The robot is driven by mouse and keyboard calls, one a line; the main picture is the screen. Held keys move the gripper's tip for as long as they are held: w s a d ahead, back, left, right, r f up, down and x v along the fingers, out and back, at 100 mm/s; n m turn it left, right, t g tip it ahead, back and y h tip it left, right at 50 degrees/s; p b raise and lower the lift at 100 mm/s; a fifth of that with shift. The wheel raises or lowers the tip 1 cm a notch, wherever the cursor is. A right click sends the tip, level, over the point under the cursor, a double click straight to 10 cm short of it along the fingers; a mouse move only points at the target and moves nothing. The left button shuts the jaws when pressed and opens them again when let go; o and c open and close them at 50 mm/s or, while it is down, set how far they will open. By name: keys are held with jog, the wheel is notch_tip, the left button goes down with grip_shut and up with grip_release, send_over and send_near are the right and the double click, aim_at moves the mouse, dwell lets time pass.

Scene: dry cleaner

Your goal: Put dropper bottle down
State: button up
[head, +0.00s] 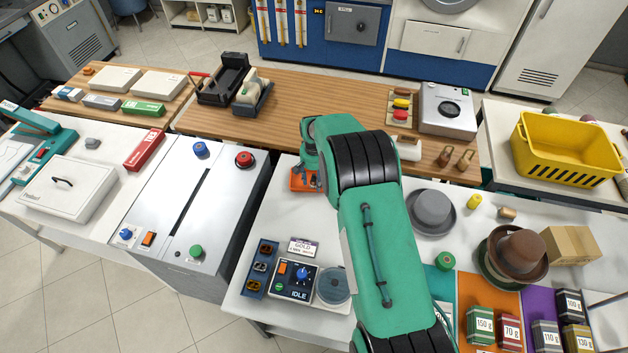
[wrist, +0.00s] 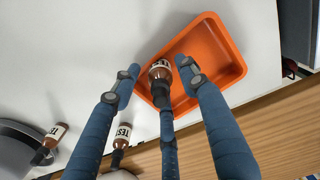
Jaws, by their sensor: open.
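A brown dropper bottle (wrist: 160,72) with a white label and dark cap is between my open gripper's (wrist: 158,84) blue fingers in the wrist view. The side fingertips stand apart from it; the middle finger reaches toward its cap. It overlaps the left part of an orange tray (wrist: 208,62); whether it rests on the tray floor is unclear. Two similar brown bottles, one on the left (wrist: 49,143) and one nearer the middle (wrist: 122,135), are outside the tray. In the head view the orange tray (head: 303,182) shows partly behind my arm, which hides the fingers and bottles.
The tray is on a white table beside a wooden counter (head: 290,100). A grey hat (head: 433,210) is right of my arm. A control box (head: 292,279) and a grey round lid (head: 333,286) are at the front. White surface is clear left of the tray.

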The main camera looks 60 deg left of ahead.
jog(key=shift+r, duration=0.15)
jog(key=shift+r+p, duration=0.7)
jog(key=shift+r, duration=0.05)
notch_tip(320, 180, up, 11)
jog(key=shift+r+b, duration=0.2)
jog(key=shift+b, duration=0.3)
dwell(0.5)
